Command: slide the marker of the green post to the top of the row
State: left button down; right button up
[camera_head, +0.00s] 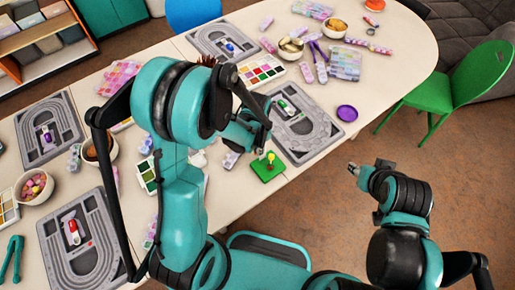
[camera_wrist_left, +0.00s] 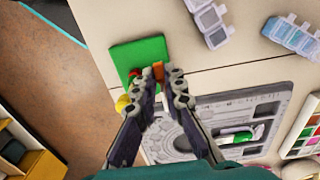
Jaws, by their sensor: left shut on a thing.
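The green post has a flat green square base (camera_head: 267,167) on the table edge, with a yellow ball (camera_head: 271,157) at the top of its post. In the left wrist view the green base (camera_wrist_left: 137,52) lies beyond my left gripper (camera_wrist_left: 160,73). The left gripper is shut on a small orange marker (camera_wrist_left: 158,69) between its fingertips. A red piece (camera_wrist_left: 133,73) and the yellow ball (camera_wrist_left: 122,103) show beside the left finger. In the head view my left gripper (camera_head: 256,142) is just above the post. My right gripper (camera_head: 368,168) is open and empty, off the table.
A grey bead board (camera_head: 303,142) lies close by, right of the post. A paint palette (camera_head: 262,71), a purple dish (camera_head: 347,113) and bowls (camera_head: 335,27) stand farther back. A green chair (camera_head: 455,80) stands at the right. Floor is free in front.

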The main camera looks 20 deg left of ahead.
pick_arm(q)
jog(key=shift+f+b, duration=1.45)
jog(key=shift+f, duration=0.2)
jog(key=c, duration=1.5)
grip_release()
jog(key=shift+c, duration=0.2)
jog(key=shift+r, duration=0.1)
notch_tip(320, 180, up, 12)
jog(key=s+a+r+n+t, duration=0.4)
jog(key=s+r+n+t, duration=0.3)
jog(key=s+r, duration=0.1)
jog(key=shift+s+n, duration=0.3)
jog(key=shift+s, duration=0.4)
